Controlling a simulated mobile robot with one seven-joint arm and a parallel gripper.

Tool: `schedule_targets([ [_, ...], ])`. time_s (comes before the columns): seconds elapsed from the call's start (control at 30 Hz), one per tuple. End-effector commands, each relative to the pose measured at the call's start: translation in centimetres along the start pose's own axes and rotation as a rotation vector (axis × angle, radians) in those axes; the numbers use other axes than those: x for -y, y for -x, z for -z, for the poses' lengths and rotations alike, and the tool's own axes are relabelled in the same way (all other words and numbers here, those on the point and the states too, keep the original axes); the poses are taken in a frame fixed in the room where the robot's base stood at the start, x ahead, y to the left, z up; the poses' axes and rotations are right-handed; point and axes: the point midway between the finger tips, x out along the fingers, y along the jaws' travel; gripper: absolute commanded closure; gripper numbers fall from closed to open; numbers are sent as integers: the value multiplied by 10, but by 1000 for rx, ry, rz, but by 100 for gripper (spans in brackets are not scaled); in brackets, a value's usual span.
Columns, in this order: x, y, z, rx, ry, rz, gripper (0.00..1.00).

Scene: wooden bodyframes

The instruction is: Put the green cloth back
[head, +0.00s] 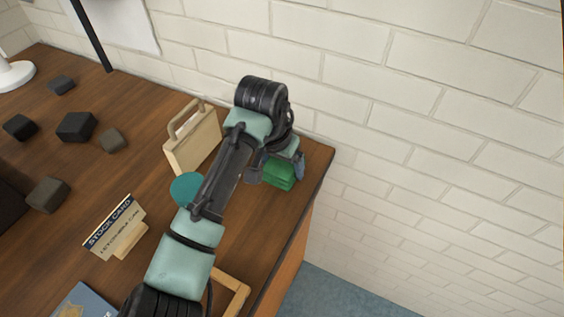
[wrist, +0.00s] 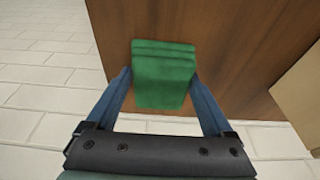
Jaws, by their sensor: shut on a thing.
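The green cloth (head: 279,174) is a folded stack near the back right corner of the wooden table. It also shows in the wrist view (wrist: 164,75), between the two blue fingers. My gripper (head: 276,170) is shut on the cloth, with one finger at each side; it also shows in the wrist view (wrist: 163,82). I cannot tell whether the cloth touches the tabletop or hangs a little above it. My arm covers part of the table in the head view.
A teal disc (head: 186,188), a stock card sign (head: 114,228) and another wooden frame (head: 234,291) are near the arm. Several dark blocks (head: 76,127) lie left. The table's edge (head: 312,190) and a brick wall (head: 430,120) are right.

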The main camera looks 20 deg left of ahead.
Motion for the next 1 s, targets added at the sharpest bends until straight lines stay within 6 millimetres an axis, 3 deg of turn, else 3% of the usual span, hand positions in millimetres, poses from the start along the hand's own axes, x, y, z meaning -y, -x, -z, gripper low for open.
schedule_targets([
  [0.23,0,-2,0,0,0,-1,87],
  [0.27,0,-2,0,0,0,-1,12],
  [0.33,0,-2,0,0,0,0,0],
  [0.67,0,4,1,-2,-1,1,0],
  [0.77,0,16,2,-4,-1,0,0],
  [1.0,0,68,2,-5,-1,1,0],
])
